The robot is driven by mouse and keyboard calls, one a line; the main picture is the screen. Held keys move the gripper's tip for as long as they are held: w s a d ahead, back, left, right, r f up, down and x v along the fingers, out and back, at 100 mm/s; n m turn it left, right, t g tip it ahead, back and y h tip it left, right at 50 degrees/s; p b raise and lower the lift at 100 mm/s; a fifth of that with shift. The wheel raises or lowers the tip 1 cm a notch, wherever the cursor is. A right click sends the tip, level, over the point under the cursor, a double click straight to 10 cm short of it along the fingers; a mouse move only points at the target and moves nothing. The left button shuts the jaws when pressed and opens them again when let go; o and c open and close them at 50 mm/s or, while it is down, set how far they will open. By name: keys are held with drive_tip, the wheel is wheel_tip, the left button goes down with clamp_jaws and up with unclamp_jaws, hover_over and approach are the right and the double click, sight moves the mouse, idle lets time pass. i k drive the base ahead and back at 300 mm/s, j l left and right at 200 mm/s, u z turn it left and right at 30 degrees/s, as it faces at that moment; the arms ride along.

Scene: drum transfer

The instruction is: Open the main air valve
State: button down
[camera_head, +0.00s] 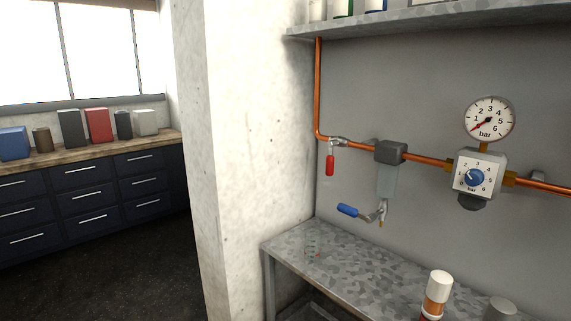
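A valve with a red lever handle (330,165) sits on the copper pipe at the wall, just right of the pale pillar. The red handle hangs straight down, across the level pipe. A second valve with a blue handle (347,210) is below the filter (387,180), its handle pointing left. A round pressure gauge (489,119) has its red needle at the low end of the scale, lower left. A regulator with a blue knob (474,177) is under the gauge. My gripper is not in view.
A metal bench (345,262) stands below the pipe. An orange cylinder with a white cap (439,281) and a grey round object (500,308) are at its front right. A metal shelf (440,18) overhangs the pipework. The pillar (245,130) borders the left; dark floor (110,255) lies beyond.

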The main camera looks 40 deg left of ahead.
sight(330, 159)
drive_tip(key=u, duration=1.5)
drive_tip(key=i+l+u, duration=0.1)
drive_tip(key=i+u, duration=0.25)
drive_tip(key=i, duration=0.35)
